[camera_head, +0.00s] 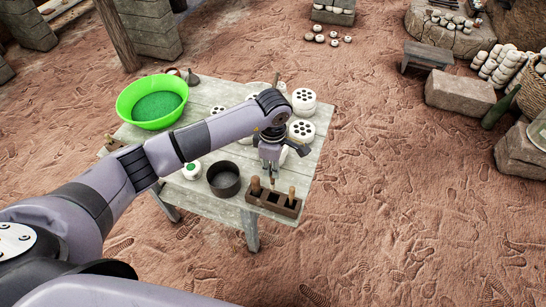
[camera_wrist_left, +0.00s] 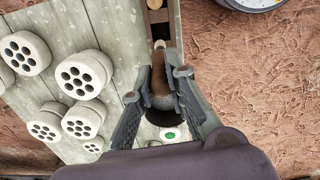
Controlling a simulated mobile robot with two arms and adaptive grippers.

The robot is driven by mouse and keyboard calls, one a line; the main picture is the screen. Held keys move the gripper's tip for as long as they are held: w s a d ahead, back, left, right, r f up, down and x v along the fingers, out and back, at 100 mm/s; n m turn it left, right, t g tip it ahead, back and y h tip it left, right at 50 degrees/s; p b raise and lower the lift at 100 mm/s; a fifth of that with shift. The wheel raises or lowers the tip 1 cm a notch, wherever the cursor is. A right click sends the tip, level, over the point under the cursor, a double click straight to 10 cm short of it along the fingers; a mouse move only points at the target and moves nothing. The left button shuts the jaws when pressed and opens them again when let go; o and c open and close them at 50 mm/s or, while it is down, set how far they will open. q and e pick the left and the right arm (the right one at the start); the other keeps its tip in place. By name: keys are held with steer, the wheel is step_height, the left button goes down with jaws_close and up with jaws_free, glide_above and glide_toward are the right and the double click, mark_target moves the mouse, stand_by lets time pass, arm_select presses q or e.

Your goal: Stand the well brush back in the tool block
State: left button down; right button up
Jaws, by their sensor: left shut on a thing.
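The tool block (camera_head: 272,200) is a dark wooden block with several openings at the table's near right edge. Wooden-handled tools (camera_head: 292,192) stand in it, and at least one opening looks empty. The block (camera_wrist_left: 158,17) also shows at the top of the left wrist view. My left gripper (camera_head: 269,164) is just behind and above the block in the head view. In the left wrist view its fingers are shut on a brown piece, taken as the well brush (camera_wrist_left: 161,70). The brush's lower end is hard to tell from the dark shapes behind it. My right gripper is not in view.
A dark round pot (camera_head: 224,180) stands left of the block. A white round piece with a green spot (camera_head: 192,170) is beside it. A green basin (camera_head: 155,103) stands at the table's far left. Several white perforated pieces (camera_head: 304,101) stand along the right side.

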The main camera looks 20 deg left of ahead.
mark_target(273, 183)
arm_select(q)
steer(key=shift+s+d+f+b, duration=0.15)
steer(key=shift+d+f+b, duration=0.1)
steer(key=shift+f+b, duration=0.25)
steer(key=shift+f, duration=0.35)
steer(key=shift+a+f+b, duration=0.1)
steer(key=shift+f+b, duration=0.2)
steer(key=shift+f, duration=0.05)
step_height(273, 183, down, 2)
steer(key=shift+f+b, duration=0.1)
steer(key=shift+b, duration=0.55)
steer(key=shift+f, duration=0.4)
steer(key=shift+f+b, duration=0.8)
steer(key=shift+b, duration=0.25)
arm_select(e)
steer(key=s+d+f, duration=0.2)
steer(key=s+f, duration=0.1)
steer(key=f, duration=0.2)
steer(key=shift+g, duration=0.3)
